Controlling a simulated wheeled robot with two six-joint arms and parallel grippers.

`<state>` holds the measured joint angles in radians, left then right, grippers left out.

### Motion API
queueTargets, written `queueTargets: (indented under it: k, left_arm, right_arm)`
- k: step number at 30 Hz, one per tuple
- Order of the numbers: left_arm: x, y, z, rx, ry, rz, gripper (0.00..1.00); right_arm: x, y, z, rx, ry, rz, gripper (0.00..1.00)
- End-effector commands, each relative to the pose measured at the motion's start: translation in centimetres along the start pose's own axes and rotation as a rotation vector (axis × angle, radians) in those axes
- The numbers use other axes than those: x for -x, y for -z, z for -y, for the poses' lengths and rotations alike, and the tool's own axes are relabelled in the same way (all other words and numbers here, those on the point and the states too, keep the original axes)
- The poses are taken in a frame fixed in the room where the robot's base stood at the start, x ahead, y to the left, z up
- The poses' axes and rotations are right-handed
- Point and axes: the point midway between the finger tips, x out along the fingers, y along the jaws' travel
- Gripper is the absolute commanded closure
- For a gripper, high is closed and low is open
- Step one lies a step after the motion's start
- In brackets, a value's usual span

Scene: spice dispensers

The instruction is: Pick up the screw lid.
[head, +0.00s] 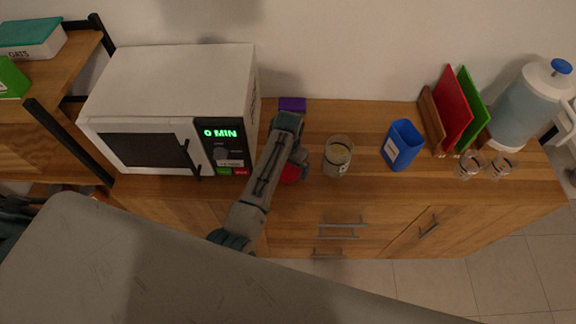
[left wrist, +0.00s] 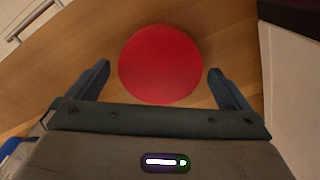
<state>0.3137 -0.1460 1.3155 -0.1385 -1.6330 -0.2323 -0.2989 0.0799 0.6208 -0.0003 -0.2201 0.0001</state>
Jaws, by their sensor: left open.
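The screw lid (left wrist: 160,65) is a red disc lying on the wooden counter, seen in the left wrist view between my open fingers. In the head view a red part of it (head: 290,173) shows below my left gripper, the rest hidden by the gripper and arm. My left gripper (head: 300,155) is open; in the left wrist view (left wrist: 158,80) one finger stands on each side of the lid, with gaps on both sides. A glass jar (head: 338,157) with some contents stands to the right of the gripper. My right gripper is in neither view.
A white microwave (head: 170,100) stands left of the gripper. A purple box (head: 292,104) is behind it. A blue container (head: 402,145), cutting boards (head: 455,105), a water dispenser (head: 530,105) and glasses (head: 468,167) stand to the right. Counter (head: 370,180) between jar and blue container is clear.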

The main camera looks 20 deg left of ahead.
Motion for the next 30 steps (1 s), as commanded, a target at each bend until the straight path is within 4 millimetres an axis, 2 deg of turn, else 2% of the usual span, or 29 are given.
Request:
queueTargets:
  k: [6,12,13,19,21,30]
  left_arm:
    - [-1.7,0.1,0.0,0.0,0.0,0.0,0.0]
    - [-1.9,0.1,0.0,0.0,0.001,-0.002,0.0]
    - [-1.9,0.1,0.0,0.0,0.001,-0.002,0.02]
    - [-1.8,0.1,0.0,0.0,0.001,-0.001,0.41]
    - [-1.8,0.1,0.0,0.0,0.001,-0.001,0.47]
    - [-1.6,0.2,0.1,0.001,0.001,-0.002,0.47]
  right_arm:
    - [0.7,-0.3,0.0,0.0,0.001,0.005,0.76]
    - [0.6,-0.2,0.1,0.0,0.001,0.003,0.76]
    - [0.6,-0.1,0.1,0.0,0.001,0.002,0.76]
    - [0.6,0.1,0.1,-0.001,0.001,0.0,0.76]
    - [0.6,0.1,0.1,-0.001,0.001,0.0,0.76]
    - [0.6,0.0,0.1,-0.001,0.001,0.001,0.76]
